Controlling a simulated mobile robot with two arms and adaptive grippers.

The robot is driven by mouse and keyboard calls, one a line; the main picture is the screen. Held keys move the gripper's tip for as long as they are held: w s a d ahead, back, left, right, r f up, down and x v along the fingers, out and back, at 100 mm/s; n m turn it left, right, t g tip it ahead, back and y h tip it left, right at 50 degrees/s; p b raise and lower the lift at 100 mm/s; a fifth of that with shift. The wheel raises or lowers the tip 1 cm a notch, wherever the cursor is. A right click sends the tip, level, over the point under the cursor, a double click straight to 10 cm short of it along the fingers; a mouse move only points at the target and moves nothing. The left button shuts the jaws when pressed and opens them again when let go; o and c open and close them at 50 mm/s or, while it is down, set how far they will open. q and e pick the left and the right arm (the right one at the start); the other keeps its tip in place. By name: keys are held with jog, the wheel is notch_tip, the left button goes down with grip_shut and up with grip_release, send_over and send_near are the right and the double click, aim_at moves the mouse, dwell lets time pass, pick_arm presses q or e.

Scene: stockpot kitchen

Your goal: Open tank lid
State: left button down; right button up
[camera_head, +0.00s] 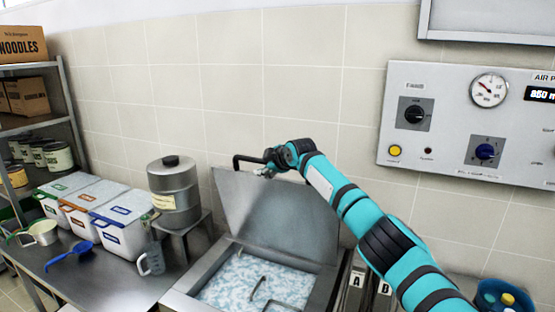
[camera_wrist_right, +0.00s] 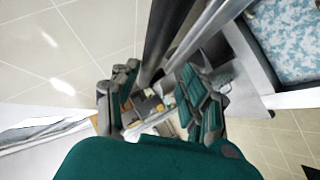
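The steel tank lid (camera_head: 275,215) stands raised and tilted back against the wall side of the tank (camera_head: 190,290). Blue-and-white mottled contents (camera_head: 240,278) show inside, with a bent metal rod. A dark bar handle (camera_head: 240,161) sticks out at the lid's top left. My right gripper (camera_head: 272,162) is at the lid's top edge, at the handle's right end. In the right wrist view my right gripper (camera_wrist_right: 160,88) has its fingers spread apart, with a dark bar (camera_wrist_right: 158,40) running between or just beyond them. Contact cannot be told. My left gripper is not in view.
A steel drum (camera_head: 175,190) stands left of the tank. Lidded bins (camera_head: 120,238), a measuring jug (camera_head: 152,260) and a blue scoop (camera_head: 72,254) are on the left counter. A control panel (camera_head: 455,125) hangs on the right wall. A blue basket (camera_head: 488,296) is at lower right.

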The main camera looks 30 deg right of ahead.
jog(key=v, duration=0.9)
jog(key=shift+s+r, duration=0.25)
jog(key=shift+r, duration=0.15)
jog(key=shift+a, duration=0.1)
